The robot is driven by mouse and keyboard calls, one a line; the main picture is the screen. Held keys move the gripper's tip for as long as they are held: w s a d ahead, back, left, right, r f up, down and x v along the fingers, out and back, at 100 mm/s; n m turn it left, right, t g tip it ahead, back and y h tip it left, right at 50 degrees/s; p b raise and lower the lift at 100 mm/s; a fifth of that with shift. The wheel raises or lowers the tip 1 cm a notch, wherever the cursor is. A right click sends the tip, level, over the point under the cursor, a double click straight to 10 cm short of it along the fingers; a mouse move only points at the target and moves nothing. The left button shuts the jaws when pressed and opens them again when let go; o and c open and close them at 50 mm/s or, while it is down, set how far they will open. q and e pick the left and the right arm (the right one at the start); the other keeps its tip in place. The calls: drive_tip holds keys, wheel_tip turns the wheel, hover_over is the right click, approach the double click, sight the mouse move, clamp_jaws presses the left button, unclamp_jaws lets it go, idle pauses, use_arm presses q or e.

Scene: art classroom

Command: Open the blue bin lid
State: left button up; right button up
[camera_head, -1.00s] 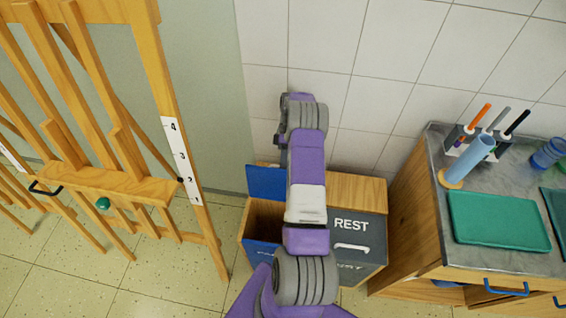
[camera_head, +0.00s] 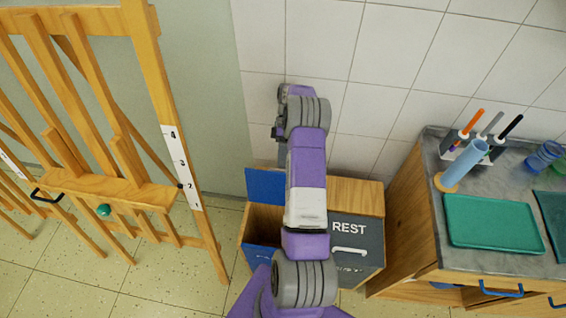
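The blue bin lid (camera_head: 265,186) stands raised, roughly upright, at the back of the bin's left compartment. The dark inside of that compartment (camera_head: 262,219) shows below it, above a blue front (camera_head: 260,257). My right arm crosses over the middle of the bin and hides part of it. My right gripper (camera_head: 282,134) is a small dark shape at the arm's far end, near the tiled wall, above and behind the lid's right edge. Its fingers are mostly hidden, and I cannot tell whether they touch the lid. My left gripper is out of view.
The bin's right compartment has a dark grey lid (camera_head: 357,232) marked REST, which is down. A wooden easel (camera_head: 150,120) stands at left. A cabinet (camera_head: 408,210) with a green tray (camera_head: 493,222) and a pen holder stands close at right. Floor (camera_head: 150,290) is clear at front left.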

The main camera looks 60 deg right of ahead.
wheel_tip(320, 180, up, 3)
drive_tip(key=shift+f, duration=0.2)
idle(0.5)
